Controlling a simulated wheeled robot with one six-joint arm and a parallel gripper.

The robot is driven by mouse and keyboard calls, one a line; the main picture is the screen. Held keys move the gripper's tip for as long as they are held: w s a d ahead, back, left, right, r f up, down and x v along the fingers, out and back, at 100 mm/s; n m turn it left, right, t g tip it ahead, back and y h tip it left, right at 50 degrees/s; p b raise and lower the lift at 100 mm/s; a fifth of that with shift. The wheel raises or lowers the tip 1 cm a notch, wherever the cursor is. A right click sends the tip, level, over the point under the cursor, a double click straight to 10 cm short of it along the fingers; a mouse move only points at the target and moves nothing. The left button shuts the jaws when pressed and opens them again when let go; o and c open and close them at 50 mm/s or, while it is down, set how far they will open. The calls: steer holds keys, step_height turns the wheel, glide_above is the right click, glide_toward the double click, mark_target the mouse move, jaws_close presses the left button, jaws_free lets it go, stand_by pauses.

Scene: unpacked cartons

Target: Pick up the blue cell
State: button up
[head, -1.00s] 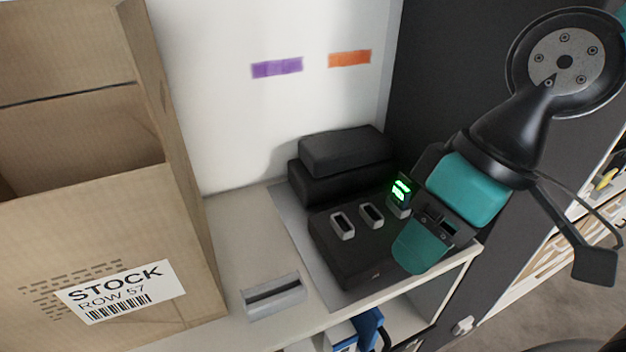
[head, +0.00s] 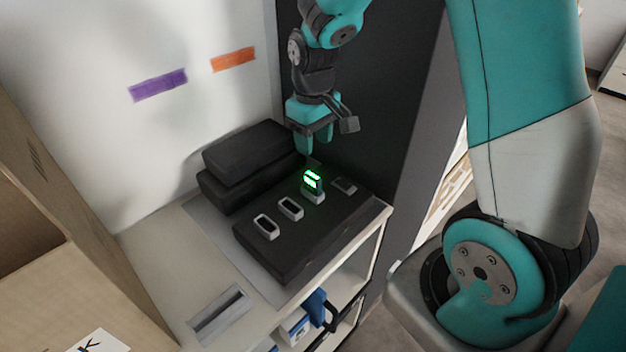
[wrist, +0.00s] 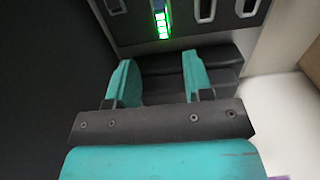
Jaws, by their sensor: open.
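A small upright cell with a glowing green display (head: 312,182) stands in one slot of the black dock (head: 285,255).
Two pale-rimmed empty slots (head: 291,208) lie left of the cell. Stacked black boxes (head: 248,150) stand behind the dock. A grey slotted plate (head: 219,314) lies front left. A carton (head: 45,225) stands at left. Blue items (head: 318,306) sit on the shelf below.

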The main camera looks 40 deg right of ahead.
mark_target(312, 175)
step_height(312, 175, down, 6)
steer(key=shift+f+p, duration=0.25)
steer(key=shift+p, duration=0.35)
steer(key=shift+a+f+p, duration=0.15)
steer(key=shift+f+p, duration=0.95)
steer(key=shift+f, duration=1.55)
steer(key=shift+c, duration=0.2)
jaws_close()
